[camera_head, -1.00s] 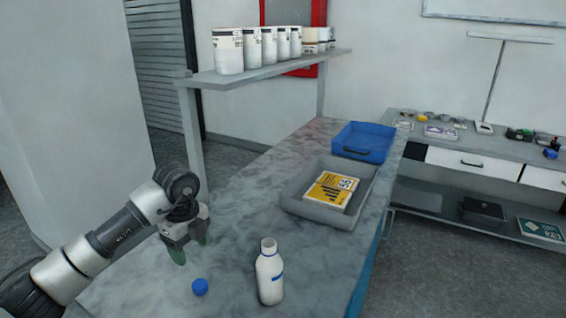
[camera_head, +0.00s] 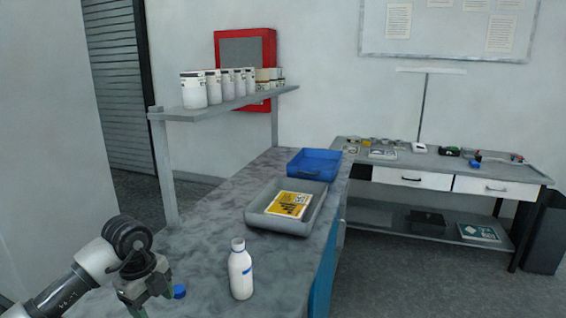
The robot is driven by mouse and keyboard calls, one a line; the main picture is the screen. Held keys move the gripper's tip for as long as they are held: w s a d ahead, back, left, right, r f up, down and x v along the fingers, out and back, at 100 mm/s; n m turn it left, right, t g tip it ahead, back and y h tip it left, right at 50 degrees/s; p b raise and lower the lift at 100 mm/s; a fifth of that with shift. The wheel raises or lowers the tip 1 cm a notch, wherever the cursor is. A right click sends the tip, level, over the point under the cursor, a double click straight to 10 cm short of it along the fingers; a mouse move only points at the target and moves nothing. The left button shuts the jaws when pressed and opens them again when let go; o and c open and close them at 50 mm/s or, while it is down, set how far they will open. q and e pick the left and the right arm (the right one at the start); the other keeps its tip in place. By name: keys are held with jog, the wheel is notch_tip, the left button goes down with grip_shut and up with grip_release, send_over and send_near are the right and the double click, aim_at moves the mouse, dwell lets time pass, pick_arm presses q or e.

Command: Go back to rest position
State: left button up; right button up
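My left gripper (camera_head: 152,300) is low at the left over the near end of the grey worktop (camera_head: 200,260). Its green-tipped fingers are apart with nothing seen between them, though the lower part runs near the frame's edge. A blue cap (camera_head: 179,291) lies on the worktop just right of the gripper, partly covered by it. An uncapped white bottle (camera_head: 241,272) stands upright to the right of the cap. My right gripper is out of view.
A grey tray (camera_head: 254,217) holding a yellow and white package (camera_head: 288,204) and a blue tray (camera_head: 314,165) sit farther back. A shelf (camera_head: 222,106) with several white tins is above. A second bench (camera_head: 420,162) with small items stands at the right.

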pick_arm(q)
jog(key=s+d+f+m+h, duration=0.1)
jog(key=d+m+h, duration=0.1)
jog(key=d+h, duration=0.45)
jog(key=s+d+m+h, duration=0.2)
jog(key=d+h, duration=0.1)
jog(key=d, duration=0.7)
jog(key=s+d+r+n+t+h, duration=0.2)
jog(key=d+r+n+t+h, duration=0.25)
jog(key=r+t+h, duration=0.3)
jog(key=a+f+n+t+y, duration=0.4)
jog(key=a+n+t+y, duration=0.7)
jog(key=n+y, duration=0.4)
jog(key=s+a+f+n+g+y, duration=0.4)
jog(key=s+f+n+g, duration=0.25)
jog(key=f, duration=0.35)
jog(key=s+f+m+g+h, duration=0.1)
jog(key=s+f+g, duration=0.3)
jog(key=s, duration=0.4)
jog(key=s+f+g, duration=0.5)
jog(key=s, duration=0.4)
notch_tip(320, 180, down, 26)
jog(key=s+g, duration=0.1)
jog(key=s+a+f+g, duration=0.1)
jog(key=s+a+f, duration=0.2)
jog(key=s+f, duration=1.2)
jog(key=shift+s+f+m, duration=0.3)
jog(key=shift+s+f, duration=0.1)
jog(key=shift+s, duration=0.15)
